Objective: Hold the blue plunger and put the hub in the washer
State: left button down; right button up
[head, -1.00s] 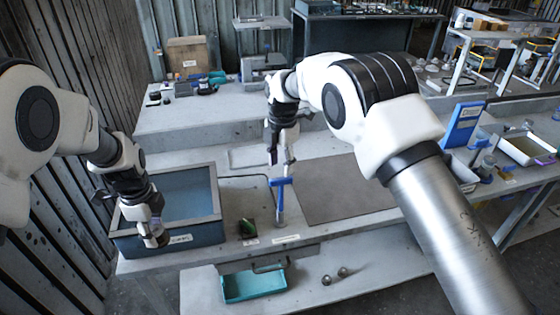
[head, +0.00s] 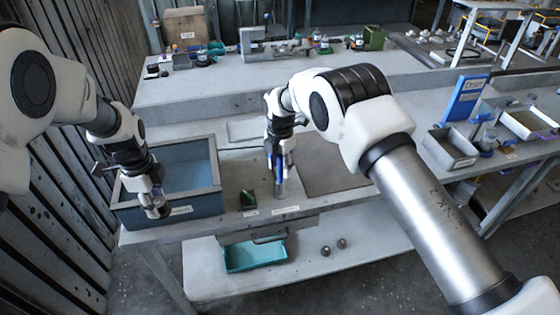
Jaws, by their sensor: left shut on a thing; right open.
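The washer is a grey-blue open tub (head: 205,206) with a pale blue inside, on the left of the bench. My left gripper (head: 152,200) is over its front left part, shut on a small grey round part, likely the hub (head: 159,211). The part's exact height against the rim is hard to judge. The blue plunger (head: 281,160) stands upright on the bench right of the tub, above a grey cylinder (head: 280,188). My open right gripper (head: 279,163) points down around the plunger and partly hides it; contact cannot be told.
A small dark green piece (head: 248,199) lies between tub and plunger. A grey mat (head: 335,165) lies to the right. A blue sign (head: 465,98) and bins stand at right.

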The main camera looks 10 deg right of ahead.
grip_shut()
jog(key=shift+f, duration=0.1)
